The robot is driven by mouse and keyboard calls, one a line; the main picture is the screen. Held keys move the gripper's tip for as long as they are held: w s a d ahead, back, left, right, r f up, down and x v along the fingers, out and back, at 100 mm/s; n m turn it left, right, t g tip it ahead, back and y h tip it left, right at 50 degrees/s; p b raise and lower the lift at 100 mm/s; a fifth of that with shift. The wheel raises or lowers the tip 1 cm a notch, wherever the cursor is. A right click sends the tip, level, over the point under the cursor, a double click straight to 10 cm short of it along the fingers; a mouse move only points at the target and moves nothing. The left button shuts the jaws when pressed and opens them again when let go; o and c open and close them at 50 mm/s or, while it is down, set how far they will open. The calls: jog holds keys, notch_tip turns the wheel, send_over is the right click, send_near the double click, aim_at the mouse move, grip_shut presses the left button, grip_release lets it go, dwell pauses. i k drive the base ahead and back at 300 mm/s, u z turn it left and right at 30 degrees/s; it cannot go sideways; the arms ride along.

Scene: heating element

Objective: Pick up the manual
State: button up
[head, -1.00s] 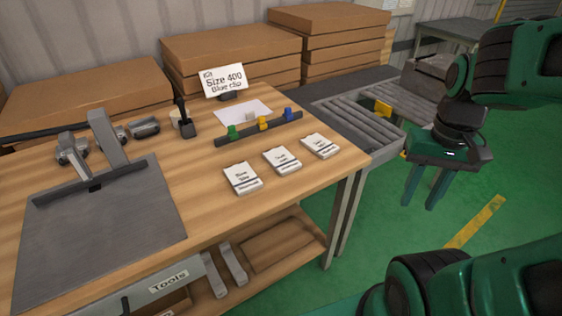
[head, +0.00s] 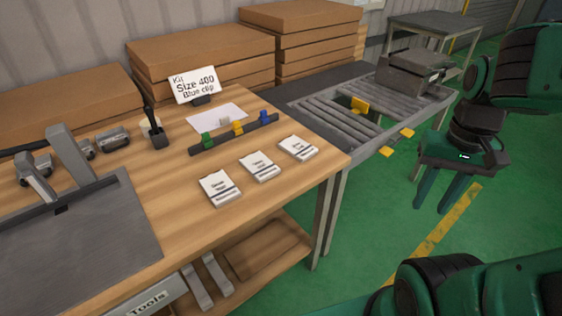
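Three small white manuals lie in a slanting row on the wooden workbench (head: 240,218): the left manual (head: 220,187), the middle manual (head: 260,166) and the right manual (head: 298,148). Their printed text is too small to read. They lie flat and apart from each other near the bench's front right edge. My gripper (head: 436,192) hangs at the right, above the green floor, with its fingers pointing down. It is open and empty, well apart from the manuals.
A rack (head: 232,135) with green, yellow and blue clips sits just behind the manuals. A roller conveyor (head: 340,115) adjoins the bench's right side. A grey metal plate (head: 70,240) covers the bench's left. Stacked cardboard (head: 200,58) lines the back. Green floor (head: 350,240) is clear between bench and gripper.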

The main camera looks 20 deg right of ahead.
aim_at(260, 167)
jog(key=z, duration=1.8)
jog(key=k, duration=1)
jog(key=u, duration=1.85)
jog(key=i, duration=1)
jog(key=z, duration=0.05)
